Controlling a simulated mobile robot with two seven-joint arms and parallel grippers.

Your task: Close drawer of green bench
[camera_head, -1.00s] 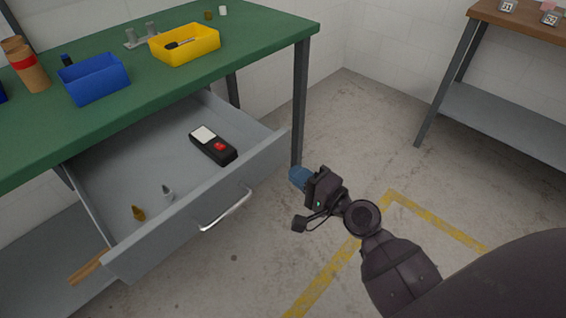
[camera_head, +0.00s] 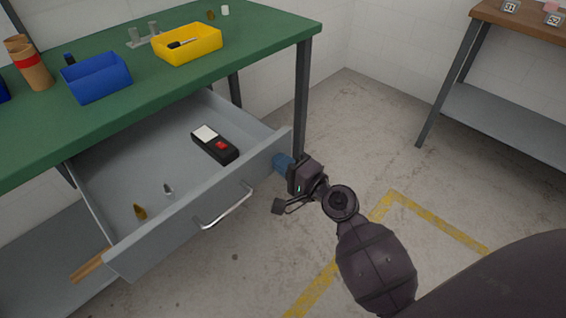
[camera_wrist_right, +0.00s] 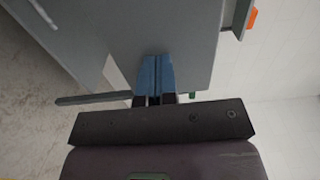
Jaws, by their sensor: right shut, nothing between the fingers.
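The green bench (camera_head: 250,42) stands at the left in the head view. Its grey drawer (camera_head: 168,238) is pulled out, with a silver handle (camera_head: 227,208) on its front. My right gripper (camera_head: 279,163) is at the right end of the drawer front, to the right of the handle. In the right wrist view its blue fingers (camera_wrist_right: 154,75) are shut and empty, seen against the grey drawer front (camera_wrist_right: 195,50). I cannot tell whether the fingertips touch the panel. My left gripper is not in view.
The drawer holds a black device (camera_head: 214,144) with a red button and two small pointed pieces. A yellow bin (camera_head: 187,50) and a blue bin (camera_head: 97,82) stand on the bench top. A brown-topped table (camera_head: 520,22) stands at the right. The floor between is clear.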

